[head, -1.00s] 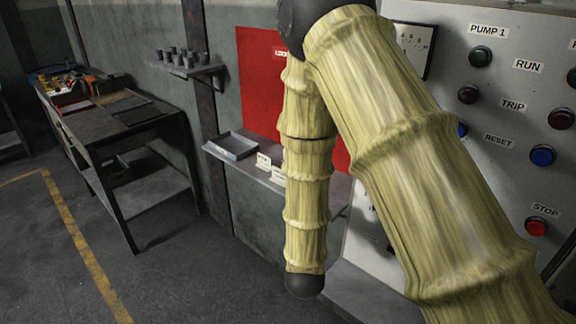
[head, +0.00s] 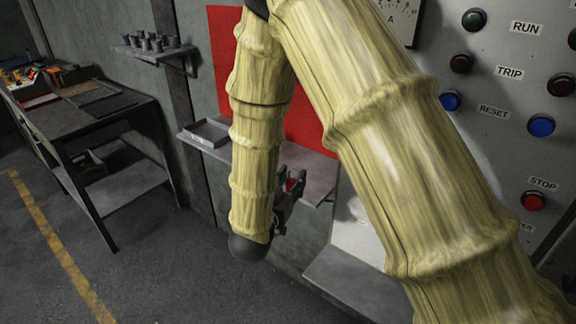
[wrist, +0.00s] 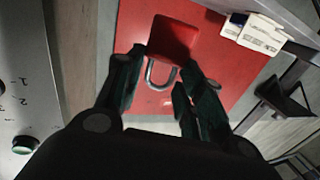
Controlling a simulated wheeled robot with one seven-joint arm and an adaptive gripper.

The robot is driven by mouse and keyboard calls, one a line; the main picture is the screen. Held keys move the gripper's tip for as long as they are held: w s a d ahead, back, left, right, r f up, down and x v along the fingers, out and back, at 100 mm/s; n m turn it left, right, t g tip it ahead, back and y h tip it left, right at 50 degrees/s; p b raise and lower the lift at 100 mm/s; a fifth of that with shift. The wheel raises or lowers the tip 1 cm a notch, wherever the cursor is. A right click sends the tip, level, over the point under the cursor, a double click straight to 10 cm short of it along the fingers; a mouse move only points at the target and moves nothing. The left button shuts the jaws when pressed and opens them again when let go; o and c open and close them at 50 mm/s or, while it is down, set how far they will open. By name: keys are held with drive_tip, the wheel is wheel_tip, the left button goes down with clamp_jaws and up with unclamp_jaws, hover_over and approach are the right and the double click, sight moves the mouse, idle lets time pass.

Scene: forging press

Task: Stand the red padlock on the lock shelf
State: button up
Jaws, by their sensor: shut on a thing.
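The red padlock (wrist: 172,38) shows in the wrist view, its grey shackle (wrist: 161,77) pointing back between the fingers of my gripper (wrist: 160,72). The fingers are shut on the padlock; the exact contact is hard to see. In the head view my dark gripper (head: 288,192) is partly hidden behind my forearm, with a little of the padlock (head: 293,185) showing red. It is at the grey wall shelf (head: 316,178) below the red board, apparently the lock shelf. I cannot tell whether the padlock touches the shelf.
A grey tray (head: 206,134) sits on the shelf's left end. White cards (wrist: 257,32) show near the padlock in the wrist view. The red board (head: 226,75) is behind. A control panel (head: 480,120) with buttons stands to the right. A workbench (head: 100,125) is at left.

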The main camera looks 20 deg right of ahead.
drive_tip(key=w+d+p, duration=0.1)
drive_tip(key=w, duration=0.3)
drive_tip(key=w+d+p, duration=0.1)
drive_tip(key=w, duration=0.3)
drive_tip(key=w+d+f+p, duration=0.1)
drive_tip(key=w, duration=0.2)
drive_tip(key=shift+w+d+f+p, duration=0.1)
drive_tip(key=shift+w+d+p, duration=0.25)
drive_tip(key=shift+w, duration=0.05)
drive_tip(key=shift+f+p, duration=0.75)
drive_tip(key=shift+f, duration=1)
drive_tip(key=shift+f, duration=0.2)
drive_tip(key=o, duration=1.1)
drive_tip(key=shift+r, duration=0.1)
drive_tip(key=shift+r, duration=0.15)
drive_tip(key=b+v, duration=0.4)
drive_tip(key=v, duration=0.8)
drive_tip(key=shift+s+b, duration=0.1)
drive_tip(key=shift+b, duration=0.25)
